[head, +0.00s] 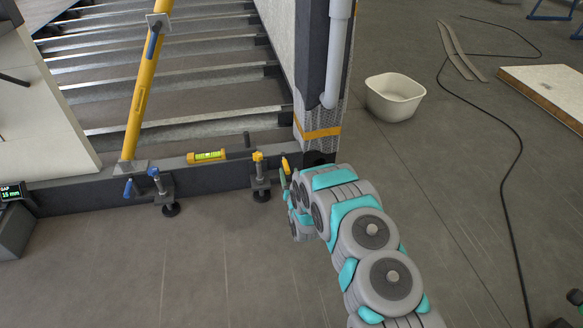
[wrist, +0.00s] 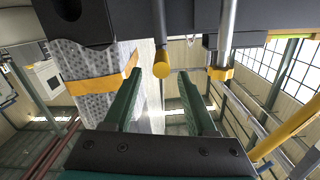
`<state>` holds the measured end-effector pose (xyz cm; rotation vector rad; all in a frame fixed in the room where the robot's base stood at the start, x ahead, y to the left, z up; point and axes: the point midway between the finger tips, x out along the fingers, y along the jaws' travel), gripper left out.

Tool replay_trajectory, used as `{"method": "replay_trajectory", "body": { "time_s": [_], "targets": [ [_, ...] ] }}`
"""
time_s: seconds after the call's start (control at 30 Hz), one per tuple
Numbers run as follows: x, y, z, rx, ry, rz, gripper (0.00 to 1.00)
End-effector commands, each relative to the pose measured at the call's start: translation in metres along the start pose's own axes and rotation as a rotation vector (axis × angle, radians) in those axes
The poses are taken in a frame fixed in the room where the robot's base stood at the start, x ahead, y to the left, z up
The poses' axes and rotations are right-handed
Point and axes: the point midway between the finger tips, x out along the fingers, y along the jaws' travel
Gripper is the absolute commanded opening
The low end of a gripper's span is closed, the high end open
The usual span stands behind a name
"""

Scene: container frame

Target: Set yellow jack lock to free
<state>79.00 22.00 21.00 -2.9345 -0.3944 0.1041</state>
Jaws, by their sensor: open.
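The yellow jack (head: 260,182) stands at the dark sill beam, left of the wrapped post, with a yellow top. In the wrist view, its metal rod with a yellow collar (wrist: 222,73) appears to the right of my fingers. A lever with a yellow rounded end (wrist: 162,58), seemingly the jack's lock, shows between the fingertips in that view. My gripper (head: 287,175) is beside the jack, on its right. Its green fingers (wrist: 160,78) are open around the line of the lever end; I cannot tell whether they touch it. The lock's marking is not visible.
A blue-handled jack (head: 160,185) stands further left. The wrapped post with an orange strap (head: 320,133) rises close to my gripper. A yellow prop (head: 140,95) leans at left. The floor in front is clear.

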Motion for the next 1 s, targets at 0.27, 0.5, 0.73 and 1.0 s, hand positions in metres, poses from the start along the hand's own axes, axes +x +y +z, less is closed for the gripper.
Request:
{"method": "replay_trajectory", "body": {
  "time_s": [0.27,0.5,0.73,1.0],
  "targets": [
    [-0.002,-0.006,0.013,0.01,0.044,-0.018,0.57],
    [0.021,-0.006,0.01,0.011,0.048,-0.018,0.57],
    [0.051,-0.006,0.008,0.009,0.047,-0.017,0.57],
    [0.07,-0.006,0.009,0.009,0.044,-0.017,0.57]
  ]
}}
